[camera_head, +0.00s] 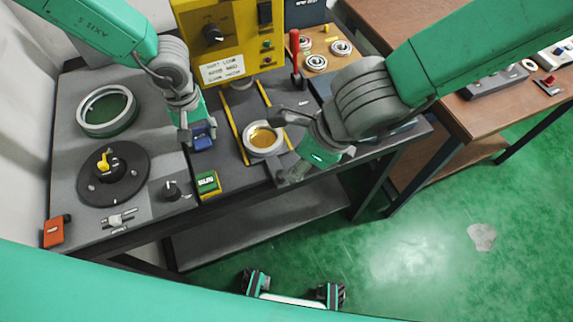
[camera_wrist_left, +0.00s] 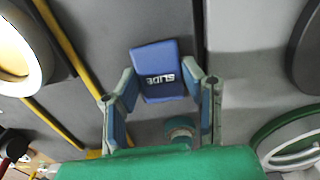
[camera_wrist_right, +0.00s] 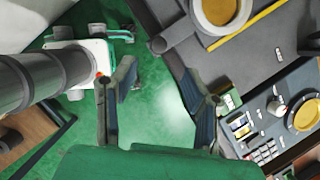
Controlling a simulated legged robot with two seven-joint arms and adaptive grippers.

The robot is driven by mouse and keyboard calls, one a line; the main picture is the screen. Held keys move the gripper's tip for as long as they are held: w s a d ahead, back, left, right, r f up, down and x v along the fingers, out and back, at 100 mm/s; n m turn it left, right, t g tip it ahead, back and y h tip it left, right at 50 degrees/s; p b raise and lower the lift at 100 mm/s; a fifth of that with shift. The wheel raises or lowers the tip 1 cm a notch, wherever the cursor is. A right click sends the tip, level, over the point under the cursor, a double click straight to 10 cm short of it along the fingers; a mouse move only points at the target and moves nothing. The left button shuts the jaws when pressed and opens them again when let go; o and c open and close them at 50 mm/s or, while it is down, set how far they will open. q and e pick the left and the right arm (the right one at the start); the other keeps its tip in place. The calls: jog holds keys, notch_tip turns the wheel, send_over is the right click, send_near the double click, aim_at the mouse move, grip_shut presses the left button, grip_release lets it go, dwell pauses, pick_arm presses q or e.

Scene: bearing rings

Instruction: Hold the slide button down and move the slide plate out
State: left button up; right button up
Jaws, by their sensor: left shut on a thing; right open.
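The blue slide button (camera_head: 202,137), marked SLIDE, sits on the dark tabletop left of the yellow rails. My left gripper (camera_wrist_left: 160,80) reaches down to it, with one finger on each side of the button (camera_wrist_left: 160,62), shut on it. The slide plate (camera_head: 263,151) is a pale round seat with a gold centre, between the rails near the table's front. It also shows at the top of the right wrist view (camera_wrist_right: 200,28), with a stubby grey handle (camera_wrist_right: 172,38). My right gripper (camera_wrist_right: 160,78) is open and empty beside the plate, its fingers apart from the handle.
A yellow press (camera_head: 222,45) stands behind the plate. A red lever (camera_head: 295,55) stands at its right. A green-and-yellow block (camera_head: 208,184) sits at the front edge. A dark turntable (camera_head: 125,180) and a green-centred ring (camera_head: 107,110) are at left.

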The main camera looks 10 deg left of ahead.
jog(key=v, duration=0.4)
jog(key=shift+d+r, duration=0.1)
jog(key=shift+r, duration=0.1)
pick_arm(q)
jog(key=o, duration=1.2)
notch_tip(320, 180, up, 12)
jog(key=shift+a+f, duration=0.1)
